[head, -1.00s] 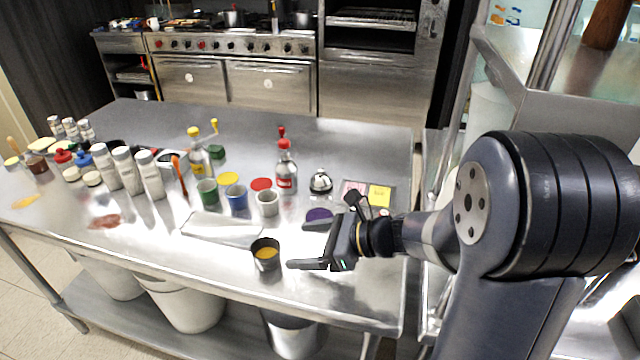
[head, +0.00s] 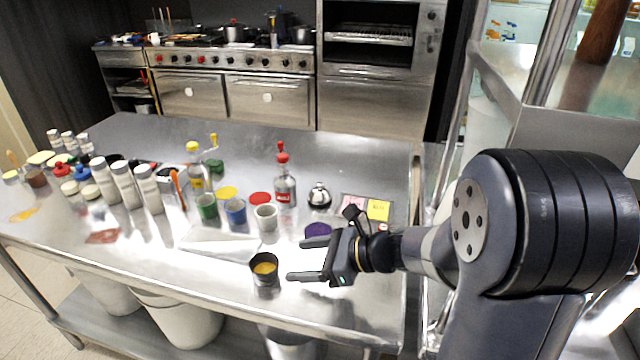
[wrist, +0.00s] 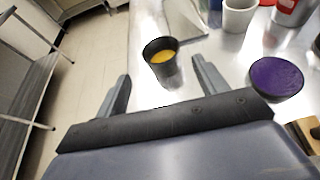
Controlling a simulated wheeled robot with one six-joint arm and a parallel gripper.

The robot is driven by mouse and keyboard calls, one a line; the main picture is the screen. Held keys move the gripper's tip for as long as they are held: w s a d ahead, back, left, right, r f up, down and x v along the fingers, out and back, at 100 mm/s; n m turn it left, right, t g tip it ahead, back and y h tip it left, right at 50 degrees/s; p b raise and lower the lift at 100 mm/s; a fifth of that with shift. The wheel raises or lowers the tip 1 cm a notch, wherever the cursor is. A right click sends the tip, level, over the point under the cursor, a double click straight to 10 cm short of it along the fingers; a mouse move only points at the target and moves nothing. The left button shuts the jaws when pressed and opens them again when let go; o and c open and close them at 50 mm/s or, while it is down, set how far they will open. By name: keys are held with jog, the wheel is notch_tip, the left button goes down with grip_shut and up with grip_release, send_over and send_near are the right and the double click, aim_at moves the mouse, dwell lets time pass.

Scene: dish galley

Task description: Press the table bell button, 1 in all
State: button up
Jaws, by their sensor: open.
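The table bell (head: 319,196) is a silver dome with a small knob on top. It stands on the steel table (head: 350,150), right of the red-capped bottle, in the head view. Part of a dark and silver object at the right edge of the wrist view may be the bell; I cannot tell. My gripper (head: 302,259) is open and empty over the table's front part, nearer the front edge than the bell and apart from it. In the wrist view its two fingers (wrist: 160,88) point toward a black cup with yellow contents (wrist: 161,62).
The black cup (head: 264,269) stands just left of my fingers. A purple disc (head: 318,231) lies between my gripper and the bell. White, blue and green cups and the red-capped bottle (head: 285,183) stand left of the bell. Pink and yellow notes (head: 378,210) lie right of it.

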grip_shut()
dwell(0.6)
dwell(0.8)
